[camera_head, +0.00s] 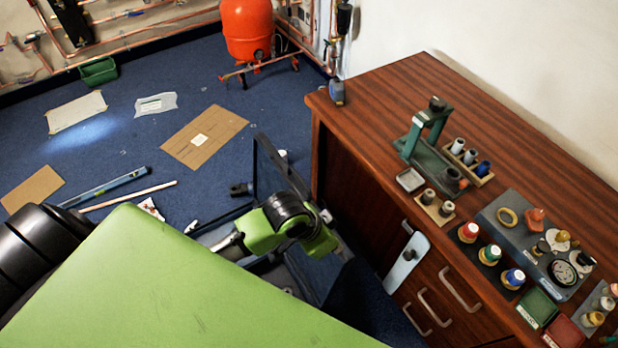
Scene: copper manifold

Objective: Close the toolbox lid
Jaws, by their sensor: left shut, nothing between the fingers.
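The toolbox (318,283) is a dark box on the blue floor, left of the wooden cabinet. Its dark lid (272,168) stands raised at the far side, so the box is open. My left gripper (338,243) is over the box, in front of the raised lid. It is shut and empty. I cannot tell whether it touches the lid or the box. My green and black left wrist covers part of the box, and my large green body part hides its near side. My right gripper is not in view.
The wooden cabinet (345,150) stands close on the right, with bottles and a green press (425,140) on top. Cardboard (205,137), a blue level (107,187) and a copper pipe (128,196) lie on the floor. A red tank (246,28) stands behind.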

